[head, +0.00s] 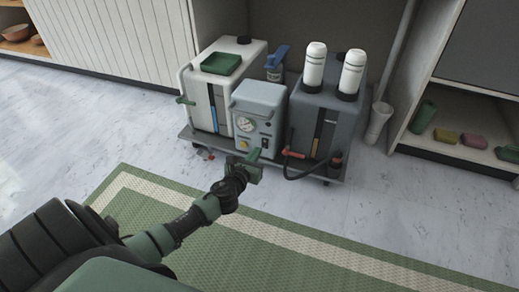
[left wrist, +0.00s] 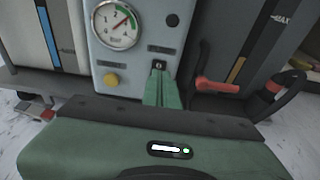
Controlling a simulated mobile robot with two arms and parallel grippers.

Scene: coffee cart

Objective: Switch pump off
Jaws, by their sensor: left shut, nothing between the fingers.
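The pump (head: 258,115) is the light grey-blue box in the middle of the cart, with a round gauge (left wrist: 117,25) on its front. A small switch on a dark plate (left wrist: 159,65) is at the lower right of its panel, and a yellow button (left wrist: 111,80) is at the lower left. My left gripper (head: 254,155) is shut and empty in front of the pump's lower panel. In the left wrist view its green fingers (left wrist: 160,87) point at the switch. I cannot tell whether they touch it. My right gripper is not in view.
The white tank (head: 203,97) with a green tap is left of the pump. The dark grey tank (head: 315,115) with a red lever (left wrist: 216,86) and black hose is on the right. The low cart (head: 190,134) stands beyond a green mat (head: 290,250). Shelves (head: 455,150) are at right.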

